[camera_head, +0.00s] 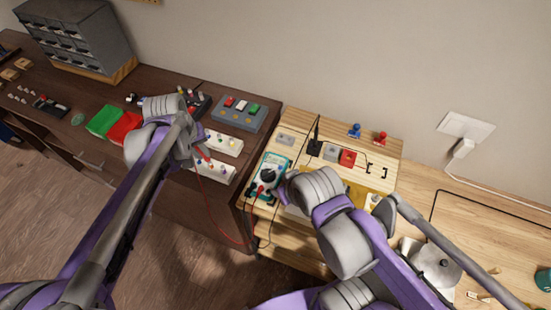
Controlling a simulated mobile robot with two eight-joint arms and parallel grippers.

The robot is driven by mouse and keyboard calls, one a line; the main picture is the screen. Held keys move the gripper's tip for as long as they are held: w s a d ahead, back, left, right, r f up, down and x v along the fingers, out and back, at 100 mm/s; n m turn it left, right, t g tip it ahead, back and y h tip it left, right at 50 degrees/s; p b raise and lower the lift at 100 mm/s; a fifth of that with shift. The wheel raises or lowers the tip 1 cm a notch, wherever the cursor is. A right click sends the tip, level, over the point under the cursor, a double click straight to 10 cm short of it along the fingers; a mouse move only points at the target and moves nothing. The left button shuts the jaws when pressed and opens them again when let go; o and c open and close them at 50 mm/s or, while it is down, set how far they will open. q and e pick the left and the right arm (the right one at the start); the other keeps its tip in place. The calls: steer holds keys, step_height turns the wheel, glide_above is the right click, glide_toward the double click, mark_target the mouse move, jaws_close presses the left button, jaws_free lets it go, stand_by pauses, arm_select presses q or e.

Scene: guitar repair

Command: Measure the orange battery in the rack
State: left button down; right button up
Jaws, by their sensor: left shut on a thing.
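Two white racks, one farther (232,146) and one nearer (222,176), stand at the right end of the dark bench with small coloured pieces in them. I cannot pick out the orange battery for certain. My left gripper (202,156) is at the left end of the racks, shut on what looks like a red probe; its tips are small and partly hidden by my wrist. A red lead (222,238) hangs below it. A teal multimeter (270,163) lies on the light wooden bench. My right wrist is beside the meter, and its fingers are not clear.
A grey box with coloured blocks (239,112) stands behind the racks. Green (104,120) and red (126,128) blocks lie left of my left wrist. A blue figure (355,130) and a red figure (380,138) stand at the back of the light bench.

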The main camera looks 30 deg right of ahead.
arm_select(q)
steer(key=shift+w+r+p, duration=0.1)
steer(key=shift+r+p, duration=0.6)
steer(key=shift+r, duration=2.3)
arm_select(e)
steer(key=r, duration=0.1)
steer(key=w+r, duration=0.1)
steer(key=shift+w+r, duration=0.3)
